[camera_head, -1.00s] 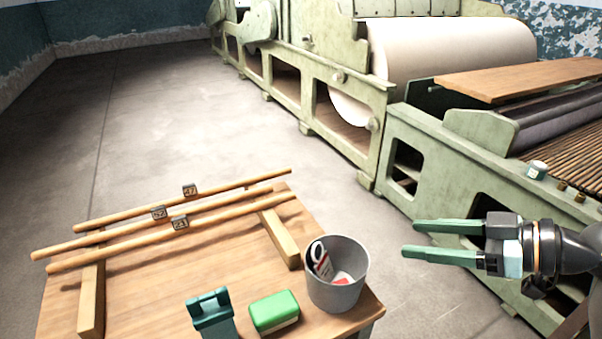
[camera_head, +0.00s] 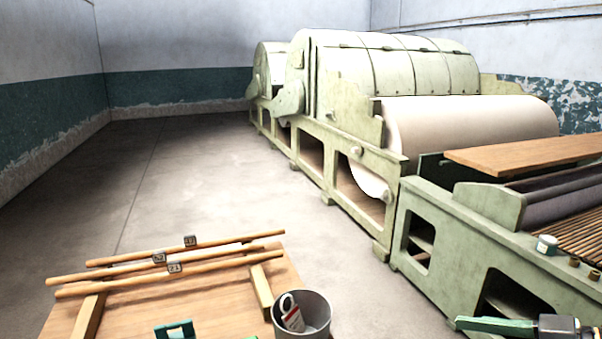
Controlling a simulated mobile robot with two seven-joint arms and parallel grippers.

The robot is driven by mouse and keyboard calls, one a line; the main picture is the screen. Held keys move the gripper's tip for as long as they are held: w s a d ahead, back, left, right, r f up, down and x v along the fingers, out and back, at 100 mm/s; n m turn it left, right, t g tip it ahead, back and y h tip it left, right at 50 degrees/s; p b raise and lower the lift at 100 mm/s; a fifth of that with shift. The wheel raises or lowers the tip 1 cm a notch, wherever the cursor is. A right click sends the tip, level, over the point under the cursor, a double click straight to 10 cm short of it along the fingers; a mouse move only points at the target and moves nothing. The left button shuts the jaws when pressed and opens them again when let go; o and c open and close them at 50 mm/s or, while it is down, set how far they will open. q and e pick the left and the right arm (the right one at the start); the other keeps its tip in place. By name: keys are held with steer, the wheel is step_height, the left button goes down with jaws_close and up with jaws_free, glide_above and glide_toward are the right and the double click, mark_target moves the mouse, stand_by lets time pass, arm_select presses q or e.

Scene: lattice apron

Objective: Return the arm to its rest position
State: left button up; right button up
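My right gripper (camera_head: 495,325) shows at the bottom right edge, in front of the green machine. One green finger points left and the wrist is dark. The lower part is cut off by the frame, so I cannot see its opening. Nothing is visible at the finger that shows.
A pale green machine (camera_head: 450,225) stands at right. The floor (camera_head: 190,190) beyond the table is clear.

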step_height(320, 180, down, 22)
steer(key=w+d+m+t+h+p, duration=0.1)
steer(key=w+m+h+p, duration=0.1)
steer(key=m+h+p, duration=0.35)
steer(key=s+a+f+m+h, duration=0.2)
steer(key=s+a+f, duration=0.5)
steer(key=s+f, duration=0.4)
steer(key=shift+s+m+p, duration=0.35)
steer(key=shift+s+p, duration=0.05)
steer(key=shift+s, duration=0.7)
steer(key=shift+h, duration=0.25)
